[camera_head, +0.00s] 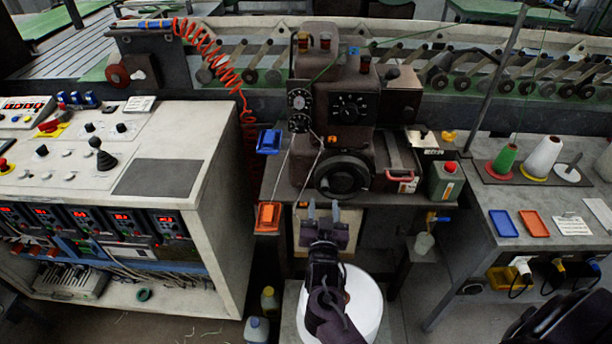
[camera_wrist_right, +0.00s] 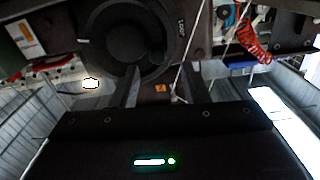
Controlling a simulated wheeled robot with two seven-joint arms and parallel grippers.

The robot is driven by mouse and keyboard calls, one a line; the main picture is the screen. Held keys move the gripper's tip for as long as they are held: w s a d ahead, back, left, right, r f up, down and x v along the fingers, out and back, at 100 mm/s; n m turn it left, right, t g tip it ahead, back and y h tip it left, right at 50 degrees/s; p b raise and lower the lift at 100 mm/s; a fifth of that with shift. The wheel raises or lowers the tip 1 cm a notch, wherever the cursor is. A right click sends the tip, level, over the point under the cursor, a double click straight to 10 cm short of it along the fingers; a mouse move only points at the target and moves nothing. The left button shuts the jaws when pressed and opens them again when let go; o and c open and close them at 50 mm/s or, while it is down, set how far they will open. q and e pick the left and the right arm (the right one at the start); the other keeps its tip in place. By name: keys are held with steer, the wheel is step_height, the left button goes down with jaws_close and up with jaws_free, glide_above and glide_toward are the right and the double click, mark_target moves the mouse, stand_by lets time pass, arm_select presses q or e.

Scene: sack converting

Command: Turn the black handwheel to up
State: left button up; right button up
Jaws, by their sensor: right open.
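The black handwheel (camera_head: 342,174) sits low on the front of the dark sewing machine in the head view. It also shows at the top of the right wrist view (camera_wrist_right: 128,38), a round dark wheel with a paler label beside it. My right gripper (camera_head: 322,207) is open and empty, just below and slightly left of the wheel, its two fingers pointing toward it. In the right wrist view its fingers (camera_wrist_right: 160,88) stand apart near the wheel's lower edge; I cannot tell whether they touch it. My left gripper does not show in the head view.
A control desk (camera_head: 165,178) with a joystick stands at the left. A bench with thread cones (camera_head: 541,157) is at the right.

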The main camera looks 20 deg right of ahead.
mark_target(325, 190)
steer(key=shift+w+d+r+p, duration=0.3)
steer(key=shift+w+d, duration=0.4)
steer(key=shift+w, duration=0.1)
steer(key=x, duration=0.4)
steer(key=shift+a+f+p, duration=0.1)
steer(key=shift+f+p, duration=0.15)
steer(key=shift+p, duration=0.1)
steer(key=shift+w, duration=0.4)
steer(key=shift+w+d, duration=0.15)
steer(key=shift+d, duration=0.15)
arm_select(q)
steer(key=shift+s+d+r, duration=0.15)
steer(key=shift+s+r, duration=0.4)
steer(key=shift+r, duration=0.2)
arm_select(e)
jaws_close()
